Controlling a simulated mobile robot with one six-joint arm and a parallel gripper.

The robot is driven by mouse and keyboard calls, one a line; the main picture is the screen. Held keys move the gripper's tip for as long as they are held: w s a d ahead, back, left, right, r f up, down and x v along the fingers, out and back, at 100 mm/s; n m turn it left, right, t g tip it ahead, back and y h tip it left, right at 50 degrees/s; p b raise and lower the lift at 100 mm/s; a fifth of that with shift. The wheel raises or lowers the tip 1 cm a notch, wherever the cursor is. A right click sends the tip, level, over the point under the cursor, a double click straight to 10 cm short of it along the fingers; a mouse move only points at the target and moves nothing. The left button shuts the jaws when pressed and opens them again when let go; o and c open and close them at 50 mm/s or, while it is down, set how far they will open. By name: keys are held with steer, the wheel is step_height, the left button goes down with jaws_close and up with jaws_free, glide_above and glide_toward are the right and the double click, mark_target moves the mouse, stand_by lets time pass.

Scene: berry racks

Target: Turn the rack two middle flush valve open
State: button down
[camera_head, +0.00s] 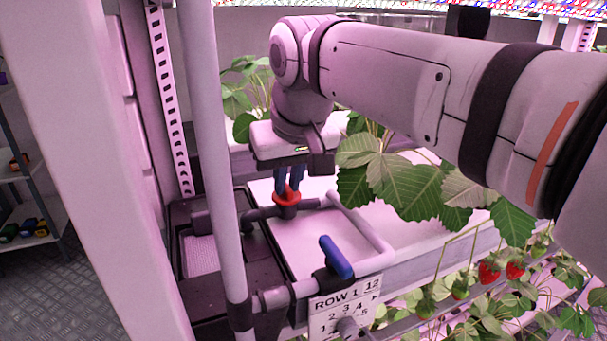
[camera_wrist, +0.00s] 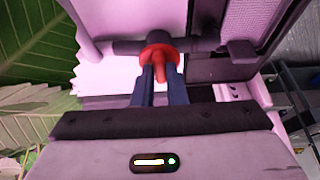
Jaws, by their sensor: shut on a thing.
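A red valve handle (camera_head: 287,196) sits on a dark pipe fitting above the white tray. My gripper (camera_head: 289,182) points down at it from above, and its blue fingers are shut on the red handle. In the wrist view the red handle (camera_wrist: 158,60) shows between the ends of the two blue fingers (camera_wrist: 160,75). The fingers hide part of the handle, so its exact angle is hard to tell. A second valve with a blue handle (camera_head: 336,257) stands on the nearer pipe, apart from my gripper.
A label plate (camera_head: 345,305) reading "ROW 1" hangs at the front. A white upright pipe (camera_head: 214,150) stands left of the valves. Strawberry leaves (camera_head: 400,185) and red berries (camera_head: 502,270) crowd the right, close under my arm. Shelves (camera_head: 25,185) stand at far left.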

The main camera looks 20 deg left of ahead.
steer(key=shift+n, duration=0.4)
steer(key=n+p, duration=0.1)
steer(key=n+g+p, duration=0.1)
steer(key=n, duration=0.1)
steer(key=shift+w+d+r+n+g+y, duration=0.1)
steer(key=shift+w+d+n+g+y, duration=0.1)
steer(key=shift+n+g+y, duration=0.15)
steer(key=n+p, duration=0.1)
steer(key=n, duration=0.1)
steer(key=n+g+p, duration=0.1)
steer(key=n, duration=0.1)
steer(key=shift+w+n+g+y, duration=0.15)
steer(key=shift+n+g+y, duration=0.1)
steer(key=shift+y, duration=0.1)
steer(key=n+g+p, duration=0.1)
steer(key=n, duration=0.3)
steer(key=shift+w+n+g+p, duration=0.2)
steer(key=shift+n+g+p, duration=0.1)
steer(key=shift+g+p, duration=0.1)
steer(key=shift+w+a+n+g+h+p, duration=0.15)
steer(key=shift+n+g+p, duration=0.25)
steer(key=shift+n, duration=0.7)
steer(key=shift+n+g+h+p, duration=0.25)
steer(key=shift+n+g+p, duration=0.15)
steer(key=shift+n, duration=0.7)
steer(key=c, duration=1.5)
jaws_free()
steer(key=shift+o, duration=0.2)
